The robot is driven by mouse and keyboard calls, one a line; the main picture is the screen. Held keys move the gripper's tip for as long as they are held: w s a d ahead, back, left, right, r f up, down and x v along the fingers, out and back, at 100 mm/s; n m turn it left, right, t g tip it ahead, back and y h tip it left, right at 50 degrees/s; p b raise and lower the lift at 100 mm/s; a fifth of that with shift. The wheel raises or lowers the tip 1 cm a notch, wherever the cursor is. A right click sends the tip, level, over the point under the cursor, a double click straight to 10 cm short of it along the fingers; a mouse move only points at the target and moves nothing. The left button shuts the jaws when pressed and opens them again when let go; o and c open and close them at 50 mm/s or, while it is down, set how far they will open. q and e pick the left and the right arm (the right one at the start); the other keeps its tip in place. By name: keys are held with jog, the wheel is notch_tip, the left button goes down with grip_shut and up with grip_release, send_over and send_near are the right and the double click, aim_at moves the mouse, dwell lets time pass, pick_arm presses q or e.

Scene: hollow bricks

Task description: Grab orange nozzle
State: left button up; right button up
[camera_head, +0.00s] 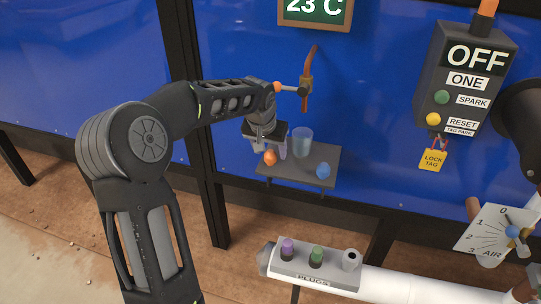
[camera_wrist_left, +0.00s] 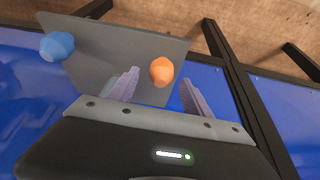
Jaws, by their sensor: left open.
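The orange nozzle (camera_head: 270,157) stands at the left end of a small dark shelf on the blue wall. In the left wrist view the orange nozzle (camera_wrist_left: 161,71) lies between the two finger pads, nearer the right one in the picture. My left gripper (camera_head: 269,150) is open over the shelf's left end, its fingers on either side of the nozzle. In the left wrist view my left gripper (camera_wrist_left: 157,90) shows a gap on both sides of the nozzle. My right gripper is not in view.
A blue nozzle (camera_head: 323,171) and a clear cup (camera_head: 302,142) stand on the shelf (camera_head: 298,175). A copper pipe with an orange-knobbed valve (camera_head: 307,90) is above. A plug tray (camera_head: 314,279) on a white pipe is below. A control box (camera_head: 462,90) hangs at right.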

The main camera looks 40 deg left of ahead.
pick_arm(q)
jog(key=shift+w+a+f, duration=0.1)
jog(key=shift+w+f, duration=0.15)
jog(key=shift+f, duration=0.4)
jog(key=shift+c, duration=0.2)
grip_shut()
dwell(0.3)
